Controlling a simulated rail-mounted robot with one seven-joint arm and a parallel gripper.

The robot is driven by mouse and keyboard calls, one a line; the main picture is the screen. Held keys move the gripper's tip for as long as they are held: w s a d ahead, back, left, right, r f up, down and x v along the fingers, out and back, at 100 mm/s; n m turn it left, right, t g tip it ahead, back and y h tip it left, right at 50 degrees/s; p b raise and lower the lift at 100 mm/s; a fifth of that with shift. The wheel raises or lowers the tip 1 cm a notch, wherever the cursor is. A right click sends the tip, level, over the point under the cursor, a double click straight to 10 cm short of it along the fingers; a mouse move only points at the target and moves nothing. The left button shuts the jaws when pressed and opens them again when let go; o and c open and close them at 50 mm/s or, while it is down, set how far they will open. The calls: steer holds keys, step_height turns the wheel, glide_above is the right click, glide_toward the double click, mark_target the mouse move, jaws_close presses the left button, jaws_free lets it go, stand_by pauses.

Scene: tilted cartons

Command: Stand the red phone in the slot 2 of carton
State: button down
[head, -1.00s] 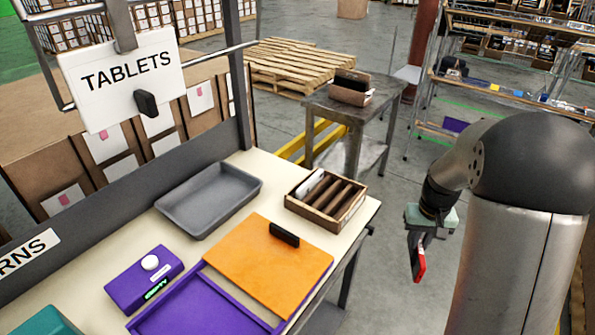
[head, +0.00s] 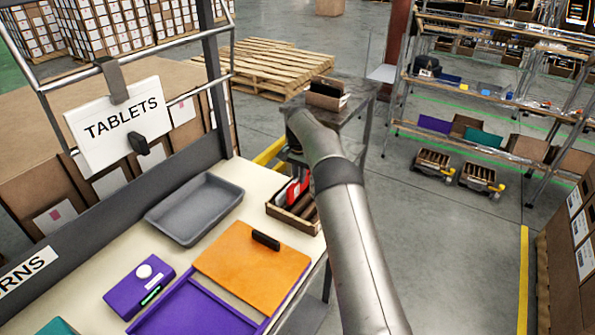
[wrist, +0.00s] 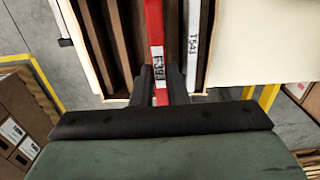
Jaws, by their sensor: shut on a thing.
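The red phone (wrist: 155,30) is held edge-on between the two dark fingers of my gripper (wrist: 161,82), shut on it. It also shows in the head view as a red patch (head: 292,190) over the carton. The brown carton (head: 289,223) stands at the far end of the table, partly hidden by my arm. In the wrist view the phone lines up with the carton's dividers (wrist: 118,45), beside a white phone (wrist: 193,45) labelled T543 on its right. How deep the red phone sits in its slot I cannot tell.
A grey tray (head: 194,209) lies left of the carton, and an orange panel (head: 250,266) with a black block (head: 266,240) is in front. A purple box (head: 138,287) is nearer. A grey side table (head: 360,105) stands behind.

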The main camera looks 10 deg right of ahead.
mark_target(299, 187)
steer(key=shift+w+f, duration=0.1)
steer(key=shift+w, duration=0.05)
steer(key=shift+a+f+b, duration=0.1)
steer(key=shift+f+b, duration=1.45)
steer(key=shift+f, duration=1.1)
steer(key=shift+f, duration=0.3)
steer(key=c, duration=1.3)
jaws_free()
steer(key=shift+c, duration=0.2)
steer(key=shift+r, duration=0.1)
step_height(299, 187, up, 17)
steer(key=p, duration=0.2)
